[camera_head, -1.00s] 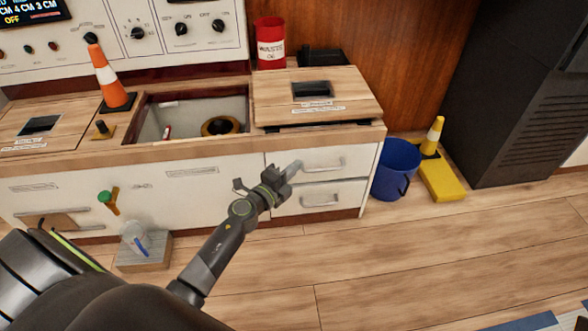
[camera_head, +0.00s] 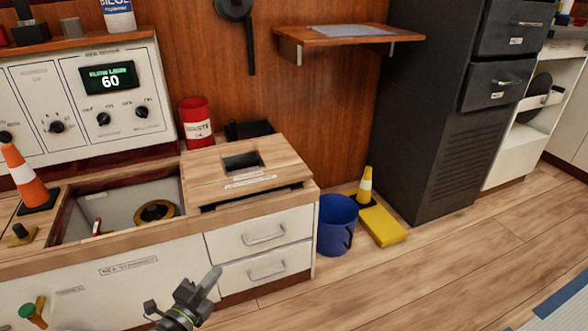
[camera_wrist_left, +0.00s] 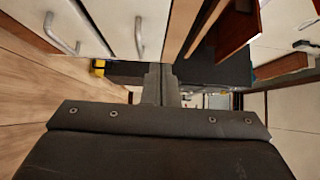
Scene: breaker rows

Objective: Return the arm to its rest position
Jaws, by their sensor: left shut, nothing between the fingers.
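My left gripper (camera_head: 207,285) is at the bottom of the head view, in front of the white cabinet (camera_head: 90,282). Its fingers are shut and hold nothing. In the left wrist view the shut fingers (camera_wrist_left: 160,82) point away from the camera, with drawer handles to their upper left. The rest of the left arm is mostly below the edge of the head view. My right gripper is not in view.
Two white drawers (camera_head: 262,236) stand just right of the gripper. A blue bucket (camera_head: 337,225) and a yellow block (camera_head: 383,225) sit on the floor by a black cabinet (camera_head: 425,120). An orange cone (camera_head: 24,175) stands beside an open bin (camera_head: 120,208).

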